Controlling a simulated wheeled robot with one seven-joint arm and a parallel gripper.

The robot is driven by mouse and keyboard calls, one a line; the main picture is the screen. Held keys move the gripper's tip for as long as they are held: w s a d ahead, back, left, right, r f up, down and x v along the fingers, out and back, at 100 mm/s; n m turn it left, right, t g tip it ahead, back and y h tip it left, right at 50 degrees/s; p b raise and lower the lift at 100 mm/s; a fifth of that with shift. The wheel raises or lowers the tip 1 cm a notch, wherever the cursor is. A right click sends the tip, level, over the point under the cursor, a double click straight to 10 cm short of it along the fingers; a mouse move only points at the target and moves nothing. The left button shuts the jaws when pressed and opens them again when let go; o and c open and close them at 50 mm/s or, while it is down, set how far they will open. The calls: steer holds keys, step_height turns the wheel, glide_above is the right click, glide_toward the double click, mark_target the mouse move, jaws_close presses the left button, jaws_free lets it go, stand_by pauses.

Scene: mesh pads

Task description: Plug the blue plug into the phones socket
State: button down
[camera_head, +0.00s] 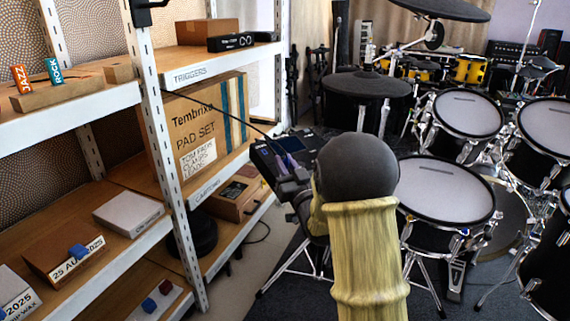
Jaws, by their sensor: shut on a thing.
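The drum module (268,160), a dark box with a lit bluish screen (290,143), stands on a stand right of the shelves. My gripper (288,180) is at its front edge, small and partly hidden behind my own arm. It is shut on a small bluish-purple piece that I take for the blue plug (296,169). I cannot tell whether the plug touches the module or is in a socket. The phones socket cannot be made out. A thin dark cable (215,108) runs from the shelf post towards the module.
White-framed shelves (180,215) with boxes stand close on the left, with a Tembrixo pad set carton (200,130) nearest the module. Drum pads (445,190) and a cymbal pad (366,84) crowd the right. Small blue (166,286) and red (149,305) pieces lie on the low shelf.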

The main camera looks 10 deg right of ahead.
steer(key=shift+w+f+b, duration=0.2)
steer(key=shift+f+b, duration=0.35)
steer(key=shift+f, duration=0.2)
steer(key=c, duration=1.3)
jaws_free()
steer(key=shift+a, duration=0.1)
steer(key=shift+o, duration=0.2)
steer(key=b+v, duration=0.6)
steer(key=v, duration=0.9)
steer(key=shift+f, duration=0.2)
steer(key=b, duration=0.5)
steer(key=shift+s+f, duration=0.1)
steer(key=shift+s, duration=0.25)
